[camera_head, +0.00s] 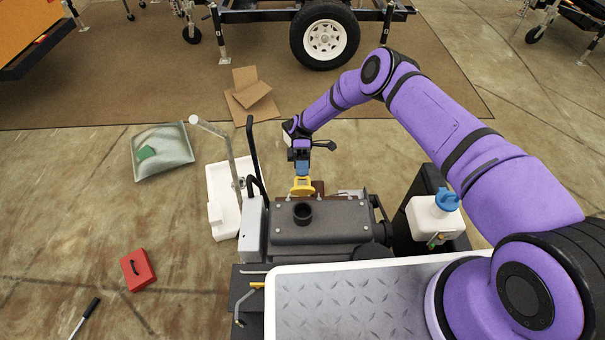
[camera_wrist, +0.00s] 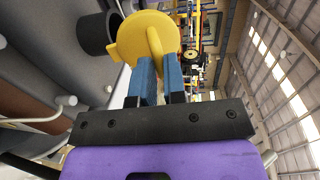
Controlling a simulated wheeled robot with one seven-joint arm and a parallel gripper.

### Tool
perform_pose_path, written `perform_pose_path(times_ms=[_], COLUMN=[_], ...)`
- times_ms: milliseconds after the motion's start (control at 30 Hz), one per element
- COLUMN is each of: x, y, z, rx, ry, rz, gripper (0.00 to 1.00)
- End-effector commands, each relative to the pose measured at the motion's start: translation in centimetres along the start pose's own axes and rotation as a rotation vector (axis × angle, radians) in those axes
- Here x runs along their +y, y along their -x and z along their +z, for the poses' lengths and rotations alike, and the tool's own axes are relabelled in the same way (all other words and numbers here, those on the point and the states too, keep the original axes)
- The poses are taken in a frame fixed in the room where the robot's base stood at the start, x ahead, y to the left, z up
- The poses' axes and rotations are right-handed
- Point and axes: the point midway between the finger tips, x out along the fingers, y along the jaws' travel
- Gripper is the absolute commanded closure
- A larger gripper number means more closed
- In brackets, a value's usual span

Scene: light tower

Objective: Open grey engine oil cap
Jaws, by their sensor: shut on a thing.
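A yellow cap (camera_head: 302,187) with a raised grip is held between the blue fingers of my gripper (camera_head: 301,171). No grey cap is visible; the cap in hand is yellow. In the wrist view the yellow cap (camera_wrist: 128,38) is at the fingertips, and my gripper (camera_wrist: 159,68) is shut on its grip. The dark round filler neck (camera_head: 303,211) stands open on top of the grey engine cover (camera_head: 335,232). The cap is off the neck, just beyond it in the head view. The wrist view shows the neck (camera_wrist: 95,35) to the left of the cap.
A white jug with a blue lid (camera_head: 434,215) stands right of the engine. A checkered metal plate (camera_head: 350,305) lies in front. A black bent handle (camera_head: 251,150) rises left of my gripper. A red box (camera_head: 138,270) and cardboard (camera_head: 250,95) lie on the floor.

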Motion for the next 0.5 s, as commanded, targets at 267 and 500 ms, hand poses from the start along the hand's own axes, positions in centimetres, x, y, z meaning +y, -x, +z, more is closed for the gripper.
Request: perform_pose_path(times_ms=[267, 500], x=[0.70, 0.79], y=[0.51, 0.67], z=[-0.05, -0.03], rx=[-0.001, -0.003], ry=[-0.001, -0.002], rz=[-0.104, -0.129], gripper=[1.00, 1.00])
